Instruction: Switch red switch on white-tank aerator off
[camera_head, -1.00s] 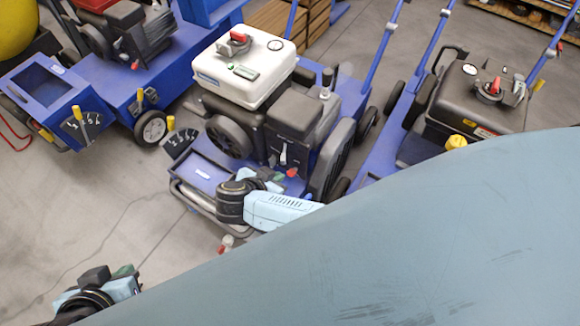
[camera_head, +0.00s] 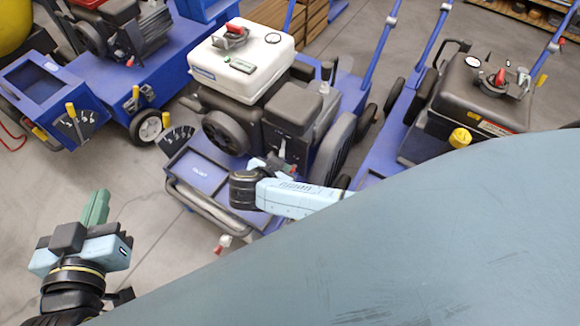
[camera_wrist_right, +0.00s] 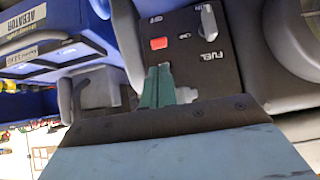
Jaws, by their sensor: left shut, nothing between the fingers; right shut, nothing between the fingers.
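The white-tank aerator (camera_head: 243,66) stands in the middle of the head view, with a blue deck and a black engine. Its red switch (camera_wrist_right: 159,43) sits on a dark panel in the right wrist view, beside a grey lever marked FUEL. My right gripper (camera_wrist_right: 158,70) has its green fingers together, with the tips just below the red switch in that view. I cannot tell whether they touch it. In the head view my right arm hides most of the area around the gripper (camera_head: 272,166). My left gripper (camera_head: 97,205) is shut and empty above the floor at the left.
A blue machine with a yellow lever (camera_head: 72,112) stands at the left. A black-tank machine (camera_head: 480,92) stands at the right. The aerator's front bar (camera_head: 205,212) lies below my right gripper. Bare floor (camera_head: 140,205) is open at the lower left.

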